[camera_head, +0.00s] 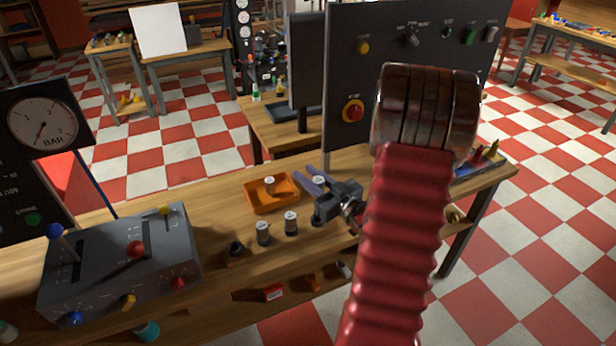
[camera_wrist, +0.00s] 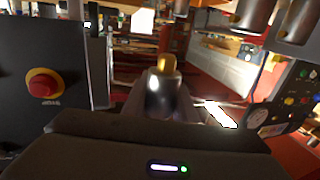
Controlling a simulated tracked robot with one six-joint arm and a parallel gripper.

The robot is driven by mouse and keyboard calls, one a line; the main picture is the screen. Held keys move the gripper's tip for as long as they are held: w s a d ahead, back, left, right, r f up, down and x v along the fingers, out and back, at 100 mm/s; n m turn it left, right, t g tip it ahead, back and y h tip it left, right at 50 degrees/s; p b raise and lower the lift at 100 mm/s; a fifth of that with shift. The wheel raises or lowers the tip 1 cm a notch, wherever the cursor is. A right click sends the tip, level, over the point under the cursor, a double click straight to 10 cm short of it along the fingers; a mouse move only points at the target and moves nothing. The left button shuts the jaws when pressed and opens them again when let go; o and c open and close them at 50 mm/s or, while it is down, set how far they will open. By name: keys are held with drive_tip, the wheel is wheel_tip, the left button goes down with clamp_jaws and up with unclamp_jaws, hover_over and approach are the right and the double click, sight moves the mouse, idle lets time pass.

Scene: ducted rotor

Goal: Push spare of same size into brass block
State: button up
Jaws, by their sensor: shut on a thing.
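My gripper (camera_head: 318,179) is over the middle of the bench, right of the orange tray, its purple fingers shut on a small dark cylinder. In the wrist view this held cylinder (camera_wrist: 163,92) sits between the fingers, grey with a brass-coloured end. Two similar dark cylinders with pale tops, one to the left (camera_head: 263,232) and one to the right (camera_head: 290,222), stand on the bench in front of the tray. Another small cylinder (camera_head: 269,185) is in the orange tray (camera_head: 256,203). I cannot make out the brass block for certain; my red arm hides part of the bench.
A grey control box (camera_head: 120,262) with coloured knobs stands at the bench's left. A low dark ring-like piece (camera_head: 235,248) lies near the front edge. A dark panel with a red stop button (camera_head: 353,111) rises behind the gripper; it also shows in the wrist view (camera_wrist: 43,85).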

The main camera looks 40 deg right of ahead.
drive_tip(key=shift+w, duration=0.1)
drive_tip(key=w+a, duration=1.1)
drive_tip(key=a, duration=0.4)
drive_tip(key=w+a, duration=0.1)
drive_tip(key=a, duration=0.4)
drive_tip(key=w+a, duration=0.1)
drive_tip(key=a, duration=0.5)
drive_tip(key=w+a, duration=0.1)
drive_tip(key=a, duration=0.4)
drive_tip(key=shift+a, duration=0.15)
drive_tip(key=shift+s, duration=0.15)
